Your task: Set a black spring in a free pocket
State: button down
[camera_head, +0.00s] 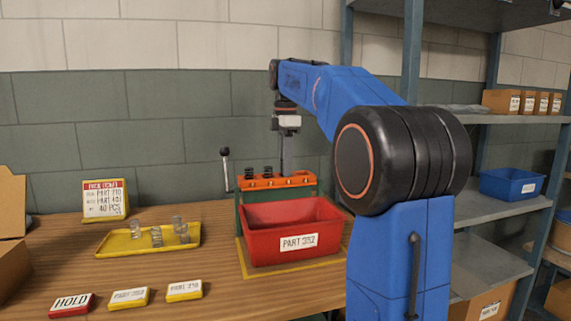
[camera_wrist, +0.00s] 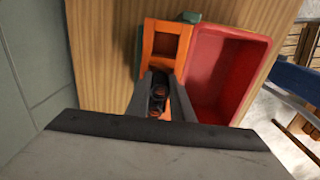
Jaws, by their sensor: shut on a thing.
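My gripper (camera_wrist: 160,85) points down over the orange pocket rack (camera_head: 303,180), and it shows in the head view (camera_head: 287,172) at the rack, right of two black springs. These two springs, one at the left (camera_head: 249,172) and one beside it (camera_head: 268,171), stand upright in the rack. In the wrist view the fingers are close around a dark spring (camera_wrist: 158,91); more dark coil shows just below it. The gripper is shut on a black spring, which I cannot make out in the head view. Whether it touches the rack is hidden.
A red bin (camera_head: 262,221) labelled as a part bin stands in front of the rack. A yellow tray (camera_head: 110,247) with several silver springs lies to the left. A lever with a black knob (camera_head: 225,153) rises left of the rack. Small label blocks (camera_head: 128,298) lie at the front.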

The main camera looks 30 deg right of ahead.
jog(key=shift+f, duration=0.7)
jog(key=c, duration=1.6)
grip_release()
jog(key=shift+o, duration=0.6)
jog(key=shift+s+r, duration=0.1)
jog(key=shift+r, duration=4.3)
jog(key=s+a, duration=0.4)
jog(key=s, duration=1.1)
jog(key=shift+s+a, duration=0.2)
